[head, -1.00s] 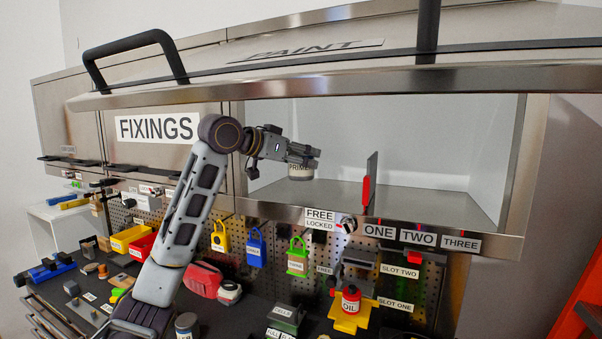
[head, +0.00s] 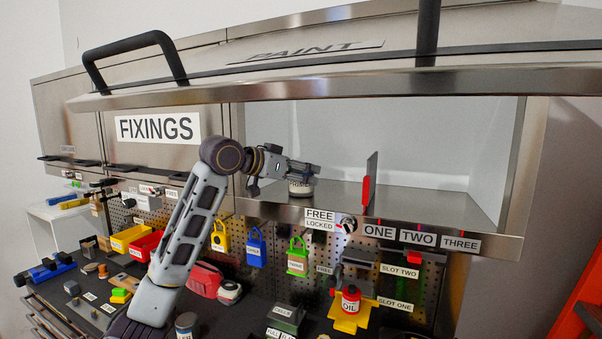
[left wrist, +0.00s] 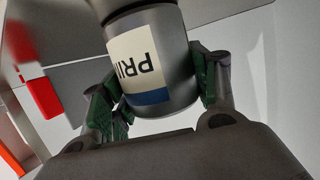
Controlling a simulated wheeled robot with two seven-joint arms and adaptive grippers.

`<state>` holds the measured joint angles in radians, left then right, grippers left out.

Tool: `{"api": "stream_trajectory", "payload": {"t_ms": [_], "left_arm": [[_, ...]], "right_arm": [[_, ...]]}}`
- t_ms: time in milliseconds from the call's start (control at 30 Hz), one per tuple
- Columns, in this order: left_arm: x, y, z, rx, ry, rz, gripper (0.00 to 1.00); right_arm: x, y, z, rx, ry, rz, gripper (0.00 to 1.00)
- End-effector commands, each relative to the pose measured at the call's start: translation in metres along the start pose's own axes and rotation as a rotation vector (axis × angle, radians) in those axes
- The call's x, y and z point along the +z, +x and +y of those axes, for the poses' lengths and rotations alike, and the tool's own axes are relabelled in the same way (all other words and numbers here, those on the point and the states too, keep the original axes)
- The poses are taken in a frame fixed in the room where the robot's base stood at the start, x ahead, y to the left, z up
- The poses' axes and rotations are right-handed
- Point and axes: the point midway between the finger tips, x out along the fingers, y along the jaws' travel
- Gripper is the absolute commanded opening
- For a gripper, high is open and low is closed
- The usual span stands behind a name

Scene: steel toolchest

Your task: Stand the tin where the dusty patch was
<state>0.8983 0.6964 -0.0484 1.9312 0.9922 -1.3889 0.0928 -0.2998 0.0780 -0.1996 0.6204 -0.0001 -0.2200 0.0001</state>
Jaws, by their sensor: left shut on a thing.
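The tin is grey with a cream and blue label showing part of the word "PRIMER". In the head view the tin (head: 300,188) is low in the left part of the open PAINT compartment (head: 430,200), near its front edge. In the left wrist view the tin (left wrist: 178,45) is between the fingers. My left gripper (head: 308,169) is shut on the tin, reaching in from the left. I cannot tell whether the tin's base touches the compartment floor. No dusty patch can be made out. My right gripper is not in view.
A thin upright divider with a red front edge (head: 366,193) stands right of the tin. The compartment floor right of it is clear. The raised door (head: 330,83) overhangs above. A FREE/LOCKED knob (head: 348,224) is on the front rail below.

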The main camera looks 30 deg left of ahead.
Motion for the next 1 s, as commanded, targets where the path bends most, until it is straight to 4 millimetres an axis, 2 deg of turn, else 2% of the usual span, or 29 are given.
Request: {"api": "stream_trajectory", "payload": {"t_ms": [300, 333, 500, 1000], "left_arm": [[0.0016, 0.0002, -0.0001, 0.0, 0.0, 0.002, 0.25], [0.0025, 0.0007, 0.0, 0.0, 0.0, 0.0, 0.61], [0.002, 0.0006, 0.0, 0.0, 0.0, 0.0, 0.81], [-0.0008, -0.0016, -0.0003, -0.001, 0.0, 0.001, 0.81]], "right_arm": [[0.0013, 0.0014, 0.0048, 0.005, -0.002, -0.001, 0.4], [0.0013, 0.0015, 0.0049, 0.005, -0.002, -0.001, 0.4], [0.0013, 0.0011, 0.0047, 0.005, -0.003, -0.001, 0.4], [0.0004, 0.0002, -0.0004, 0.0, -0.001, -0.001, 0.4]]}}
